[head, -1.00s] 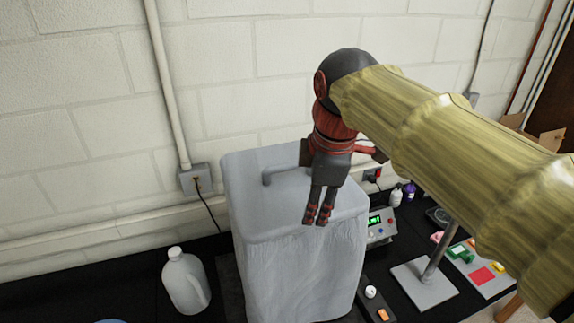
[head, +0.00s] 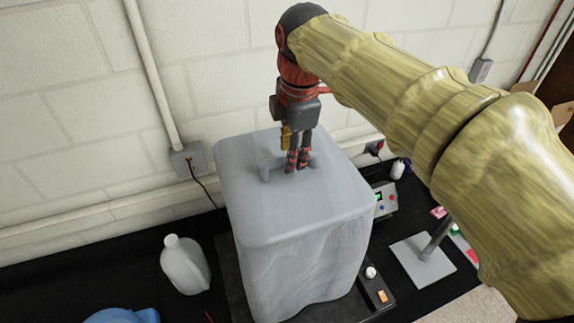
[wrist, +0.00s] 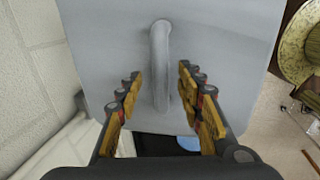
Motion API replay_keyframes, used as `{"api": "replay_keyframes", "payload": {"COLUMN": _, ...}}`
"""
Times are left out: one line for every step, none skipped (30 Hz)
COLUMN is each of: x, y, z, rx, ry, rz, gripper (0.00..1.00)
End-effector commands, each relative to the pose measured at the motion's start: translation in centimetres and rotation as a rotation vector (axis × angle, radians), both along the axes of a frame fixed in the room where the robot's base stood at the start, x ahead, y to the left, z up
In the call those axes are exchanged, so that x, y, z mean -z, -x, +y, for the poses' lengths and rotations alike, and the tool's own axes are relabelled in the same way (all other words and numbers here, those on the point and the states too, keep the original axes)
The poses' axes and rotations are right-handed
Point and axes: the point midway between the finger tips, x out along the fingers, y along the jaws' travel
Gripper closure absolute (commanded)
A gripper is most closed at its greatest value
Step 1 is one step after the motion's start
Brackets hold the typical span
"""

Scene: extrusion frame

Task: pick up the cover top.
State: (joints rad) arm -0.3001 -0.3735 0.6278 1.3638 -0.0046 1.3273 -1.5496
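The cover top (head: 300,210) is a grey square lid with rounded edges, seated level on a tall grey box. Its raised bar handle (head: 266,170) is partly hidden by my fingers in the head view. My gripper (head: 298,164) points down over the handle. In the wrist view my gripper (wrist: 160,80) is open, one finger on each side of the handle (wrist: 160,48), with gaps on both sides. I cannot tell exactly how far down the fingertips reach beside the bar. The cover top (wrist: 220,40) fills the upper middle of that view.
The grey box (head: 305,270) stands on a black bench close to the block wall. A white jug (head: 186,266) is at its left. A device with a green display (head: 384,198) and a metal stand (head: 422,262) are at its right. An outlet box (head: 188,158) is on the wall.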

Motion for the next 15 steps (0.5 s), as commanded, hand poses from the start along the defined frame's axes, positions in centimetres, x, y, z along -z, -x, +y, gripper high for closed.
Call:
{"api": "replay_keyframes", "payload": {"x": 0.7, "y": -0.1, "z": -0.2, "rx": 0.001, "ry": 0.001, "rz": 0.003, "gripper": 0.63}}
{"api": "replay_keyframes", "payload": {"x": 1.1, "y": -0.2, "z": -0.3, "rx": 0.001, "ry": 0.001, "rz": 0.004, "gripper": 0.63}}
{"api": "replay_keyframes", "payload": {"x": 1.6, "y": -0.3, "z": -0.2, "rx": 0.001, "ry": 0.0, "rz": 0.002, "gripper": 0.63}}
{"api": "replay_keyframes", "payload": {"x": 2.0, "y": -0.4, "z": -0.1, "rx": 0.001, "ry": 0.0, "rz": 0.001, "gripper": 0.63}}
{"api": "replay_keyframes", "payload": {"x": 2.3, "y": -0.5, "z": -0.1, "rx": 0.001, "ry": 0.0, "rz": 0.001, "gripper": 0.63}}
{"api": "replay_keyframes", "payload": {"x": 2.6, "y": -0.5, "z": -0.1, "rx": 0.001, "ry": 0.0, "rz": 0.001, "gripper": 0.63}}
{"api": "replay_keyframes", "payload": {"x": 2.8, "y": -0.6, "z": -0.1, "rx": 0.001, "ry": 0.0, "rz": 0.0, "gripper": 0.63}}
{"api": "replay_keyframes", "payload": {"x": 3.0, "y": -0.6, "z": -0.1, "rx": 0.001, "ry": 0.0, "rz": -0.001, "gripper": 0.63}}
{"api": "replay_keyframes", "payload": {"x": 3.1, "y": -0.7, "z": -0.1, "rx": 0.001, "ry": 0.0, "rz": -0.001, "gripper": 0.63}}
{"api": "replay_keyframes", "payload": {"x": 3.1, "y": -0.7, "z": -0.1, "rx": 0.001, "ry": 0.0, "rz": -0.001, "gripper": 0.63}}
{"api": "replay_keyframes", "payload": {"x": 3.2, "y": -0.7, "z": -0.1, "rx": 0.001, "ry": 0.0, "rz": -0.001, "gripper": 0.63}}
{"api": "replay_keyframes", "payload": {"x": 3.2, "y": -0.7, "z": -0.1, "rx": 0.001, "ry": 0.0, "rz": -0.001, "gripper": 0.63}}
{"api": "replay_keyframes", "payload": {"x": 3.2, "y": -0.7, "z": -0.1, "rx": 0.001, "ry": 0.0, "rz": -0.001, "gripper": 0.63}}
{"api": "replay_keyframes", "payload": {"x": 3.2, "y": -0.7, "z": -0.1, "rx": 0.001, "ry": 0.0, "rz": -0.001, "gripper": 0.63}}
{"api": "replay_keyframes", "payload": {"x": 3.2, "y": -0.7, "z": -0.1, "rx": 0.001, "ry": 0.0, "rz": -0.001, "gripper": 0.63}}
